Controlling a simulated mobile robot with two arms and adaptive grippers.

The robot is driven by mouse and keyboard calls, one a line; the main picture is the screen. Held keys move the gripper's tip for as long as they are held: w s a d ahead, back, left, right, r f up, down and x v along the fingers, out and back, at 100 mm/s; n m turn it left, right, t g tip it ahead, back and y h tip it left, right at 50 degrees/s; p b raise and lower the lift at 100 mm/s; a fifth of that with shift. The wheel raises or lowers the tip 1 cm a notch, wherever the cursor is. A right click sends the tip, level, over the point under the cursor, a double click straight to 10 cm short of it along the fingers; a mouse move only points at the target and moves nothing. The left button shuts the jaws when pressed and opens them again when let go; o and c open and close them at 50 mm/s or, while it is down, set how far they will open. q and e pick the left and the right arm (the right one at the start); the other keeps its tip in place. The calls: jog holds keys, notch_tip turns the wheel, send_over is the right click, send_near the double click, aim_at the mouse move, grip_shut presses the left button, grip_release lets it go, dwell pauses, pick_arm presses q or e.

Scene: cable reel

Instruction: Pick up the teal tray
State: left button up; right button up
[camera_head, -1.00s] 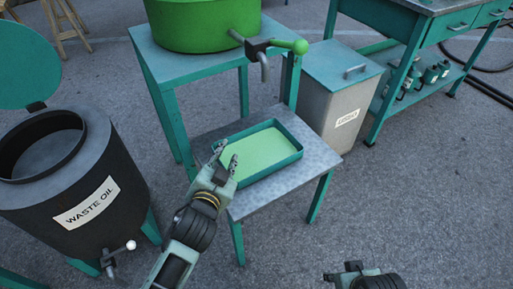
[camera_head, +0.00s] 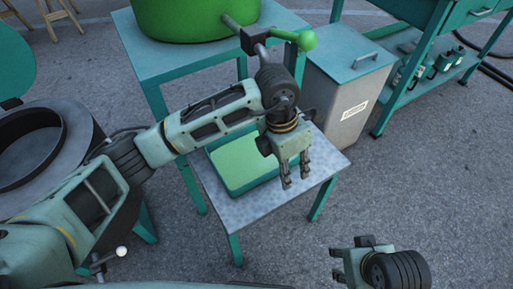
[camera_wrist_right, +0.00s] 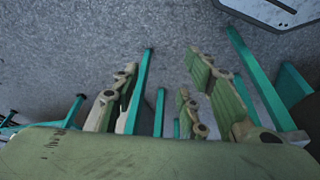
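The teal tray (camera_head: 255,187) holds a light green, flat-looking fill. It sits on the low grey metal shelf (camera_head: 240,212). My left arm crosses above the tray and hides its back and right parts. My left gripper (camera_head: 296,176) hangs with its fingers pointing down by the tray's right side. Its two fingers are apart with nothing between them. Whether it touches the tray cannot be told. My right gripper (camera_head: 337,264) is away from the tray, at the lower right, above the ground. In the right wrist view its fingers (camera_wrist_right: 165,85) are wide apart and empty.
A green tub (camera_head: 190,20) with a tap stands on the teal table above the shelf. A lidded grey bin (camera_head: 345,100) stands close behind the shelf's right. A dark drum (camera_head: 75,130) is at left, partly behind my arm.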

aim_at(272, 171)
pick_arm(q)
jog(key=w+a, duration=0.1)
jog(key=w+a+y, duration=0.1)
jog(key=a, duration=0.1)
jog(key=w+a+y, duration=0.1)
jog(key=shift+a+f+t, duration=0.3)
jog(key=shift+t, duration=0.1)
jog(key=f, duration=0.2)
jog(key=f+b, duration=0.1)
jog(key=f, duration=0.3)
jog(key=shift+w+d+f+b, duration=0.15)
jog(key=shift+d+f+b, duration=0.1)
jog(key=shift+b, duration=0.1)
jog(key=shift+f, duration=0.1)
pick_arm(e)
jog(key=shift+w+a+f+t, duration=0.1)
jog(key=shift+w+f+t, duration=0.1)
jog(key=shift+w, duration=0.3)
jog(key=shift+w+a+f+t, duration=0.1)
jog(key=shift+w+f+t, duration=0.1)
jog(key=shift+w, duration=0.25)
pick_arm(q)
jog(key=shift+c, duration=0.4)
grip_shut()
pick_arm(e)
jog(key=shift+s, duration=0.1)
